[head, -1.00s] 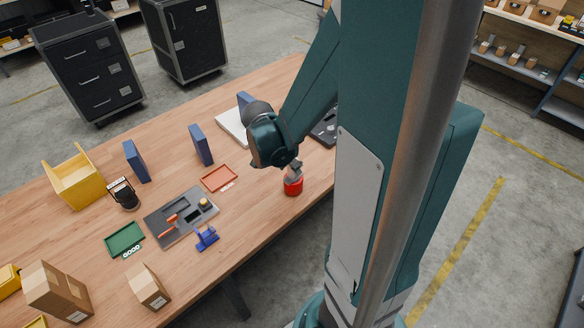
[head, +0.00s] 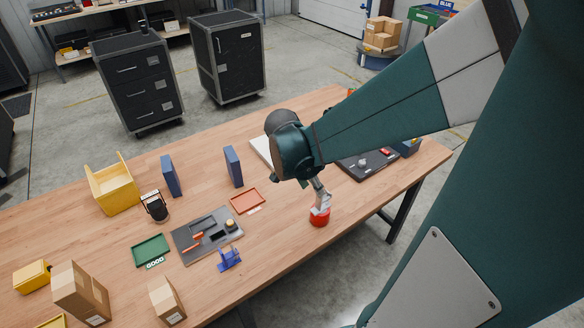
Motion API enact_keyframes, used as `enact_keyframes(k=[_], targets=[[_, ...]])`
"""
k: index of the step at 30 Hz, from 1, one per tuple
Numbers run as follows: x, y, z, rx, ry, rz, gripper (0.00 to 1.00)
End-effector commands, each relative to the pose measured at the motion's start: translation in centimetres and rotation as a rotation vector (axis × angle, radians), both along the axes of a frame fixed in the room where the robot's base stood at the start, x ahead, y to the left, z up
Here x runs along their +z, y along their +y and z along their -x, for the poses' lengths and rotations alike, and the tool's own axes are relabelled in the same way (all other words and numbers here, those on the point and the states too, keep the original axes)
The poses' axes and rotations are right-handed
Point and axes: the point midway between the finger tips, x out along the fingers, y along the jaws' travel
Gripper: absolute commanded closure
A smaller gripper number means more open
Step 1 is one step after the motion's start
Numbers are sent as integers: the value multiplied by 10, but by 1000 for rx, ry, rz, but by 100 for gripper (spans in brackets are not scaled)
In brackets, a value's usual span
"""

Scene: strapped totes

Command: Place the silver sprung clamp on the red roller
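The red roller (head: 319,218) appears as a short red cylinder on the wooden table, toward its near right edge. My gripper (head: 320,197) points down right above it, small and partly blurred into what lies below. A light silver-grey piece (head: 322,205) shows between the gripper and the top of the red roller. It may be the silver sprung clamp, but it is too small to tell it from my fingers. I cannot see whether my fingers are open or shut, or whether they touch it.
Left of the roller lie a red tray (head: 247,201), a grey tool tray (head: 192,247), a blue stand (head: 229,259) and a green tray (head: 151,251). Blue upright blocks (head: 233,167) stand behind. A dark board (head: 357,166) lies to the right. Bare wood surrounds the roller.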

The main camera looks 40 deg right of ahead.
Motion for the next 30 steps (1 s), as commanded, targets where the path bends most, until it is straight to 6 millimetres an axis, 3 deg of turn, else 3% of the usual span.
enact_keyframes(k=[23, 30], targets=[[3, 2, 0, 4, -1, -1, 69], [11, 13, -1, 78, -3, -10, 69]])
